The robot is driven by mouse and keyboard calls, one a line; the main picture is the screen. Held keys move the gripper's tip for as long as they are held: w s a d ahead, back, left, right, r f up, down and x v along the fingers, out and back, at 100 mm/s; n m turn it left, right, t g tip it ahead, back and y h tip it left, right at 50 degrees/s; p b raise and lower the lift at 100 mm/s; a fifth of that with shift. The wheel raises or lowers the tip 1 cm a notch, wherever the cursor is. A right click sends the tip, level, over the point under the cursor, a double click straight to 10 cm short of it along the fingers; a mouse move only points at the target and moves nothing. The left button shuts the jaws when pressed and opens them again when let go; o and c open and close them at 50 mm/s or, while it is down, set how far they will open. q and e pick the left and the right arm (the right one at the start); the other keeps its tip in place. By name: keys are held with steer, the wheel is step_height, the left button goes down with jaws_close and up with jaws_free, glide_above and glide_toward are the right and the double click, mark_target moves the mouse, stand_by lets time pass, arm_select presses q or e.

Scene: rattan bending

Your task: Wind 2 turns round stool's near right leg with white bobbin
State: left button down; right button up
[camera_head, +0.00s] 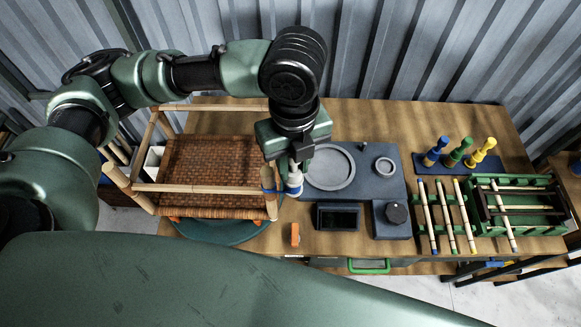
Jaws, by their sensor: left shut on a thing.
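The stool (213,165) has a brown woven panel in a pale rattan frame and sits over a round teal base (222,232). My left gripper (294,168) points down just right of this leg and is shut on the white bobbin (294,187). The bobbin shows below the jaws, beside the leg. I cannot tell whether it touches the leg, and no strand is clear. My right gripper is not in view.
A dark station (392,165) with a round plate and knob stands right of the bobbin. Blue, green and yellow bobbins (459,152) stand on a blue rack. Rods and a green crate (520,183) lie far right. A small orange block (295,234) is at the front edge.

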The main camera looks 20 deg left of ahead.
arm_select(q)
steer(key=shift+r, duration=5.55)
